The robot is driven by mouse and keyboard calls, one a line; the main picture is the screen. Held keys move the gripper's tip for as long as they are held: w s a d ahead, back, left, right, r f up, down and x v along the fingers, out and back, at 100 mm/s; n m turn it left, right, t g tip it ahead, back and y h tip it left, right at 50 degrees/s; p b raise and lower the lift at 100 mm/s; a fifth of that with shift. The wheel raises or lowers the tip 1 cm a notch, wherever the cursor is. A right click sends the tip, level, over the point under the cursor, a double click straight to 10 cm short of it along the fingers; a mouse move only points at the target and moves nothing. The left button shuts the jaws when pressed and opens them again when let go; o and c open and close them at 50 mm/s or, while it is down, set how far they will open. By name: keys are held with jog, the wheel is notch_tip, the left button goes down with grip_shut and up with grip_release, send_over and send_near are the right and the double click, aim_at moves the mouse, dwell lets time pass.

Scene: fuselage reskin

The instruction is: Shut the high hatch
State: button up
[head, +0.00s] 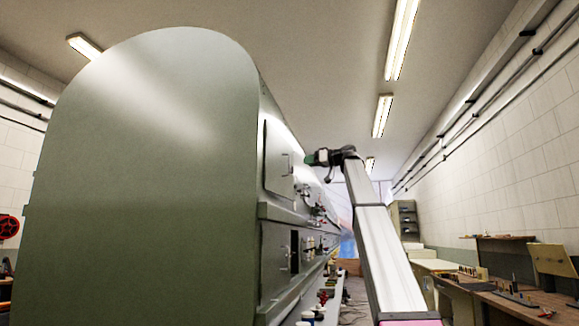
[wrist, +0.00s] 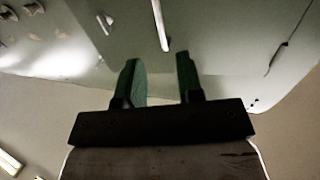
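The high hatch (head: 277,158) is a grey-green panel with a small bar handle, on the upper side of the green fuselage (head: 150,180) in the head view. It seems to stand out at an angle from the side, but I cannot tell how far. My gripper (head: 309,158) is to the right of the hatch at about handle height, apart from it in the picture. In the wrist view my gripper (wrist: 159,62) has its two green fingers apart with nothing between them. A pale bar handle (wrist: 160,25) on a grey-green panel lies just beyond the fingertips.
A lower hatch panel (head: 274,262) sits beneath, with a dark opening beside its right edge. Valves and fittings (head: 316,212) line the fuselage side farther back. A workbench (head: 510,295) with tools runs along the right wall. Cabinets (head: 404,220) stand at the back.

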aim_at(285, 164)
jog(key=x, duration=1)
jog(key=shift+w+a+r, duration=0.1)
jog(key=shift+w+a, duration=0.05)
jog(key=shift+a, duration=0.15)
grip_shut()
